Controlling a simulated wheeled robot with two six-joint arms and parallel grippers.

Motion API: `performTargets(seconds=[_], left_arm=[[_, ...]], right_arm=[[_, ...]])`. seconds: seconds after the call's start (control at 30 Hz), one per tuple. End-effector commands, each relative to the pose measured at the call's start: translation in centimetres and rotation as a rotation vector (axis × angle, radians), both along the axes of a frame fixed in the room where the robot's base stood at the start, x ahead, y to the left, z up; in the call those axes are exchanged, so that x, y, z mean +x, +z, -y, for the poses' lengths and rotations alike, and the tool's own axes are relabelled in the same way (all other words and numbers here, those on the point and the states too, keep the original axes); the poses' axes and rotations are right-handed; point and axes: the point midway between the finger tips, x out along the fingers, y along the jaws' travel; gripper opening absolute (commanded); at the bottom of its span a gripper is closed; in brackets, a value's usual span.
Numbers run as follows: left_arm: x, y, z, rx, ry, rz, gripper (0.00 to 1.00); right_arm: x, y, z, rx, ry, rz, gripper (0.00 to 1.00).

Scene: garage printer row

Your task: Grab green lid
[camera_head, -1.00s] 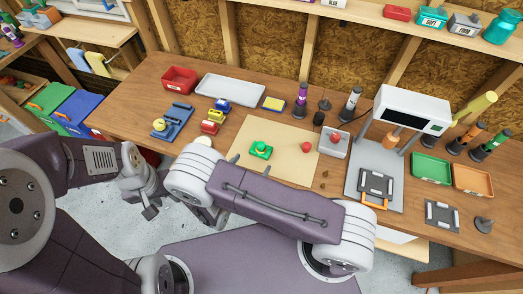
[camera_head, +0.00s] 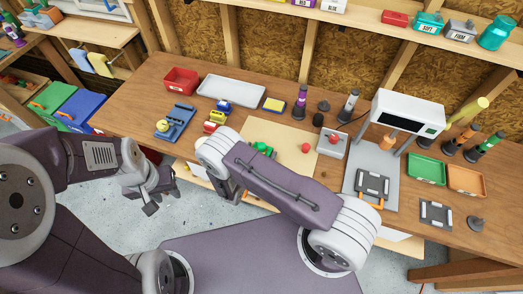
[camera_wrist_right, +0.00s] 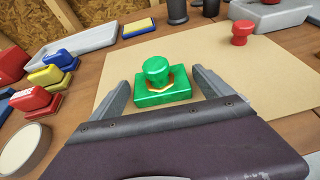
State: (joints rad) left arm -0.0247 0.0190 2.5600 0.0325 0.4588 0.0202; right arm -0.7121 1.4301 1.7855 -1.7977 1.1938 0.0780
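The green piece (camera_wrist_right: 154,86) is a flat green block with a round green knob on top and an orange-yellow band between them. It stands upright on a tan sheet, and in the head view (camera_head: 262,148) my right forearm partly covers it. My right gripper (camera_wrist_right: 160,77) is open in the right wrist view. Its fingers stand apart with the green piece showing between and beyond them; I cannot tell if they touch it. My left gripper (camera_head: 150,203) hangs away from the bench over the floor, and its jaw opening is unclear.
A small red knob (camera_wrist_right: 242,33) lies on the tan sheet (camera_wrist_right: 225,70). Red, blue and yellow blocks (camera_wrist_right: 38,101) and a cream disc (camera_wrist_right: 22,148) stand to the left. A white press (camera_head: 409,110) stands right. A green bin lid (camera_head: 50,98) is at far left.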

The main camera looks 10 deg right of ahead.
Motion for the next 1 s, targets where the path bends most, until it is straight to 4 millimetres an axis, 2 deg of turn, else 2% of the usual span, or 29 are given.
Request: performTargets(seconds=[0.03, 0.1, 0.2, 0.53, 0.87, 1.0], left_arm=[[0.0, 0.0, 0.0, 0.000, 0.000, 0.000, 0.36], [0.0, 0.0, 0.0, 0.000, 0.000, 0.000, 0.36], [0.0, 0.0, 0.0, 0.000, 0.000, 0.000, 0.36], [0.0, -0.2, 0.0, 0.000, 0.000, 0.000, 0.36], [0.0, -0.9, 0.0, 0.000, 0.000, 0.000, 0.36], [0.0, -1.1, 0.0, 0.000, 0.000, 0.000, 0.36]], right_arm=[[0.0, 0.0, 0.0, 0.000, 0.000, 0.000, 0.73], [0.0, 0.0, 0.0, 0.000, 0.000, 0.000, 0.54], [0.0, 0.0, 0.0, 0.000, 0.000, 0.000, 0.30], [0.0, 0.5, 0.0, 0.001, 0.000, 0.001, 0.30], [0.0, 3.8, -0.1, 0.002, 0.000, 0.003, 0.30], [-0.9, 4.8, 1.1, -0.003, -0.001, -0.001, 0.30]])
